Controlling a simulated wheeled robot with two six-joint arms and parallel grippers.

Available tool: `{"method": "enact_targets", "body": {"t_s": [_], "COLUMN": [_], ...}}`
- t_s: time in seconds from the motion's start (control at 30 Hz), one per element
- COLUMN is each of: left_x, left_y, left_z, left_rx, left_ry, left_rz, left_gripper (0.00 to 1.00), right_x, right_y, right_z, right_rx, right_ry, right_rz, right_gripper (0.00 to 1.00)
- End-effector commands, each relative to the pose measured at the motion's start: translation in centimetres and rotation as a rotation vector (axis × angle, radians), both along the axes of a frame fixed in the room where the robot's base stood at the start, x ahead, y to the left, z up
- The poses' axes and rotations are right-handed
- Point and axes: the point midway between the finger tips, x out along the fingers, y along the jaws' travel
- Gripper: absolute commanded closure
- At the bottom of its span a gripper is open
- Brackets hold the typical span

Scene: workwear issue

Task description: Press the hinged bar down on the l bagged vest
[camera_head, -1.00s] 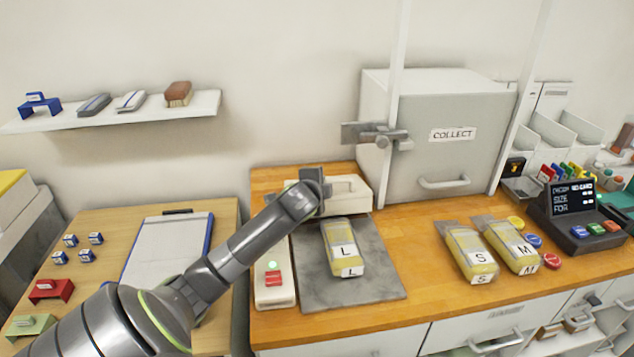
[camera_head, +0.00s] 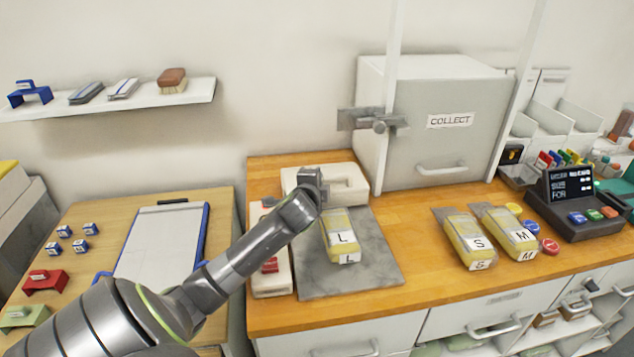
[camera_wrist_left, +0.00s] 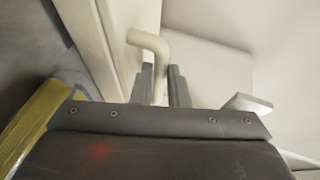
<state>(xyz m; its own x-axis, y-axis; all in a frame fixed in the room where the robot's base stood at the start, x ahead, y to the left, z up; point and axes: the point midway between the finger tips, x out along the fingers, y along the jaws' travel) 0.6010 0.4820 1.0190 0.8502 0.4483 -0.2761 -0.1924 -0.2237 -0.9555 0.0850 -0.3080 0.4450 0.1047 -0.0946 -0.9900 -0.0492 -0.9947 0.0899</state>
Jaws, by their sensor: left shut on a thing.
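The L bagged vest (camera_head: 341,243) is a yellow clear-wrapped pack with L labels. It lies on a grey plate (camera_head: 378,262), its far end close to my left gripper (camera_head: 318,190). The off-white hinged bar (camera_head: 347,184) is at the plate's far edge, partly hidden by my gripper. In the left wrist view, my left gripper (camera_wrist_left: 163,85) is shut on the bar's bent beige handle (camera_wrist_left: 148,45). The yellow pack (camera_wrist_left: 38,122) shows at that view's left edge. Whether the bar touches the pack is hidden. My right gripper is not in view.
An off-white box with a red button (camera_head: 270,265) stands left of the plate, partly behind my arm. The S (camera_head: 470,242) and M (camera_head: 512,235) bagged vests lie to the right. The COLLECT locker (camera_head: 445,140) stands behind. Bare wood lies between plate and S pack.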

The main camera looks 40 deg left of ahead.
Motion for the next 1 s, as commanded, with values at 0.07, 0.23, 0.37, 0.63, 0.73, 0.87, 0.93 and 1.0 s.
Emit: {"method": "enact_targets", "body": {"t_s": [0.07,0.23,0.37,0.63,0.73,0.87,0.93,1.0], "left_x": [-0.3,-0.2,-0.2,-1.0,-2.0,-3.7,-4.7,-5.7], "left_y": [-0.1,-0.1,-0.1,-0.5,-1.0,-1.9,-2.5,-3.0], "left_z": [-1.0,-0.9,-0.8,-0.5,-0.1,0.5,0.9,1.3], "left_rx": [-0.019,-0.017,-0.015,-0.012,-0.011,-0.009,-0.009,-0.010], "left_ry": [0.016,0.015,0.015,0.013,0.011,0.010,0.010,0.009], "left_rz": [0.002,0.003,0.003,0.002,0.001,0.000,-0.001,0.000], "left_gripper": [0.81,0.64,0.64,0.64,0.64,0.64,0.64,0.64], "right_x": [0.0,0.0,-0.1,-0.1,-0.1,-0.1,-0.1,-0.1], "right_y": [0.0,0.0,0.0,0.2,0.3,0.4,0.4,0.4], "right_z": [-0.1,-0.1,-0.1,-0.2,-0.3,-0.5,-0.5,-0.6], "right_rx": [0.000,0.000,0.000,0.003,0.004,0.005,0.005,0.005], "right_ry": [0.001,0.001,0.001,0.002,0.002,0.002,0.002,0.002], "right_rz": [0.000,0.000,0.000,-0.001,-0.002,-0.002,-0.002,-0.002], "right_gripper": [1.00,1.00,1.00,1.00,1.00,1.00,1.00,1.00]}}
